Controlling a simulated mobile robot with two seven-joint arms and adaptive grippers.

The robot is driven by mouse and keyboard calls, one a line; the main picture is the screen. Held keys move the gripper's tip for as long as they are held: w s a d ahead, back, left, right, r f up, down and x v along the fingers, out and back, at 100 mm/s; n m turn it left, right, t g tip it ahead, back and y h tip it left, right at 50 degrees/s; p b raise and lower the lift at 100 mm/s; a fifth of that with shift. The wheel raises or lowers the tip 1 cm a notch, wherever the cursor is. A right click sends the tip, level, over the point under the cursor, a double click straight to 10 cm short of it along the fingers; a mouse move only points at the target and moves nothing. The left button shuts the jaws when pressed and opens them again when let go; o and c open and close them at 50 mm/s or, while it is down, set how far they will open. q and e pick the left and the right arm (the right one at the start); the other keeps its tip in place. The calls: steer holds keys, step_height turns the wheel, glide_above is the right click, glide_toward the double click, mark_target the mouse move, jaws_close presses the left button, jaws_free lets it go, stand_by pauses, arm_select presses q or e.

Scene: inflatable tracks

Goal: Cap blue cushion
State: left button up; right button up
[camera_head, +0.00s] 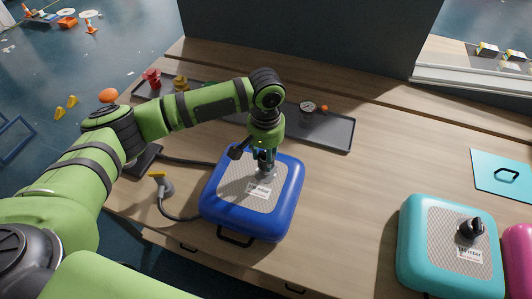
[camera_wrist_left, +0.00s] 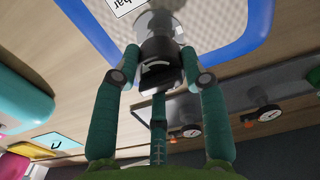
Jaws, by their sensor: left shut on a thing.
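The blue cushion (camera_head: 291,194) lies flat on the wooden table, with a light patterned panel and a label on top. My left gripper (camera_head: 265,163) comes down over the middle of the panel. In the left wrist view its fingers (camera_wrist_left: 160,62) are shut on a black cap (camera_wrist_left: 158,72) with a white curved arrow. The cap is at the silver valve (camera_wrist_left: 158,25) of the blue cushion, which also shows in that view (camera_wrist_left: 255,22). I cannot tell whether the cap is seated or only touching. The fingers hide the cap in the head view. My right gripper is out of view.
A teal cushion (camera_head: 410,240) with a black cap (camera_head: 471,229) lies to the right, beside a pink one (camera_head: 518,260). A dark tray (camera_head: 337,134) with a gauge (camera_head: 307,107) is behind. A grey hose nozzle (camera_head: 163,186) lies left of the blue cushion. The table between the cushions is clear.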

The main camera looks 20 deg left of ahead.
arm_select(q)
steer(key=shift+f+b, duration=0.45)
steer(key=shift+f, duration=1.6)
steer(key=shift+r, duration=0.1)
steer(key=shift+r+n+p, duration=0.1)
steer(key=shift+n+p, duration=0.2)
steer(key=shift+p, duration=0.2)
steer(key=shift+n+p, duration=0.4)
steer(key=shift+p, duration=0.25)
steer(key=shift+n+p, duration=1.15)
steer(key=shift+n, duration=0.55)
steer(key=shift+n, duration=0.3)
